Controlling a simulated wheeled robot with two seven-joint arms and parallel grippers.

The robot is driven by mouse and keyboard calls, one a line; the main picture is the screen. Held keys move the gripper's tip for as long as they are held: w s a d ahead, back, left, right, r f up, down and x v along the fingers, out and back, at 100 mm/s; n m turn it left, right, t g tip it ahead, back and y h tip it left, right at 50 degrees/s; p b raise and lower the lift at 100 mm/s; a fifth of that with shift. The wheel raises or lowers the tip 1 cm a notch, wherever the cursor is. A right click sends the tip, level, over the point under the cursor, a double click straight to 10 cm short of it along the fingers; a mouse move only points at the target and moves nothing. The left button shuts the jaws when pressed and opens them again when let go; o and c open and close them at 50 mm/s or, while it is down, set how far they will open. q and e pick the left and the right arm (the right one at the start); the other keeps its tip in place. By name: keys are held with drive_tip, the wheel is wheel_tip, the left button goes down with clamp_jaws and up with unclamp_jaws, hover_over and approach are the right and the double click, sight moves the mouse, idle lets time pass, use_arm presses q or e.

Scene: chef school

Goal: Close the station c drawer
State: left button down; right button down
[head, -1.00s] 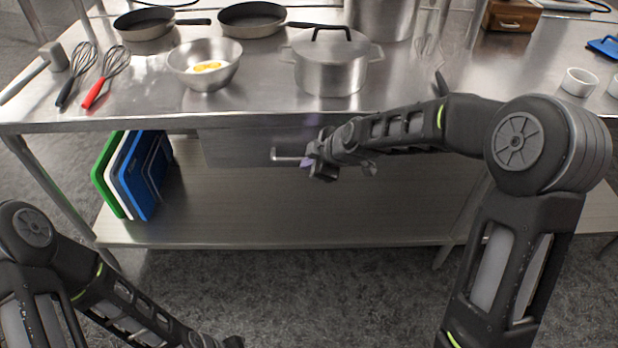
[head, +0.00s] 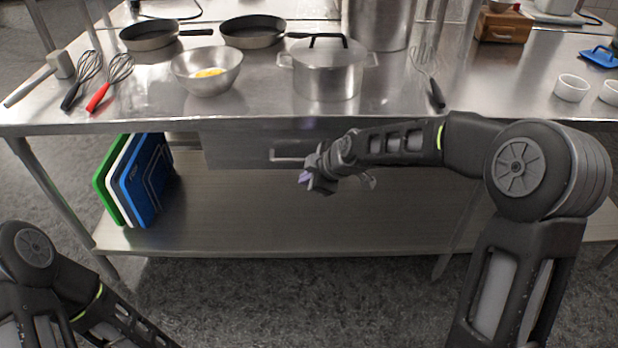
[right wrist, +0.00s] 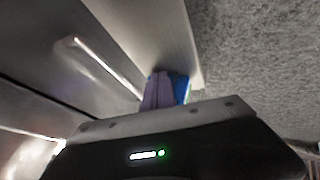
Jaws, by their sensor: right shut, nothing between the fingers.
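The drawer (head: 235,150) hangs under the steel table's front edge, a plain metal front with a bar handle (head: 287,155). The front looks nearly in line with the table edge, but I cannot tell whether a small gap is left. My right gripper (head: 304,179) is shut and empty, just below and in front of the handle's right end, apparently apart from it. In the right wrist view the purple fingertips (right wrist: 160,92) are together, and the pale handle bar (right wrist: 108,68) runs along the drawer front beside them. My left arm shows at lower left; its gripper is out of view.
On the steel tabletop (head: 300,112) stand a lidded pot (head: 328,75), a bowl (head: 206,75), pans and whisks. Upright cutting boards (head: 147,180) stand at the left of the lower shelf (head: 300,215). The shelf's middle and right are clear.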

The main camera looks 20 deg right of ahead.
drive_tip(key=v, duration=0.9)
drive_tip(key=shift+r, duration=0.25)
drive_tip(key=s+a+f+m+g+p, duration=0.1)
drive_tip(key=s+a+f+m+p, duration=0.2)
drive_tip(key=f+m, duration=0.5)
drive_tip(key=s+a+f+m+p, duration=0.1)
drive_tip(key=s+a+f+m, duration=0.4)
drive_tip(key=f, duration=0.6)
drive_tip(key=s+a+f+m+g+p, duration=0.1)
drive_tip(key=s+f, duration=0.4)
drive_tip(key=s, duration=0.5)
drive_tip(key=s+a+f+m+g+p, duration=0.1)
drive_tip(key=s+a+f+g+p, duration=0.1)
drive_tip(key=s, duration=0.8)
wheel_tip(320, 180, down, 3)
drive_tip(key=a+g, duration=0.1)
drive_tip(key=g, duration=0.1)
drive_tip(key=shift+s+m+g+y, duration=0.25)
drive_tip(key=shift+m+g+y, duration=0.05)
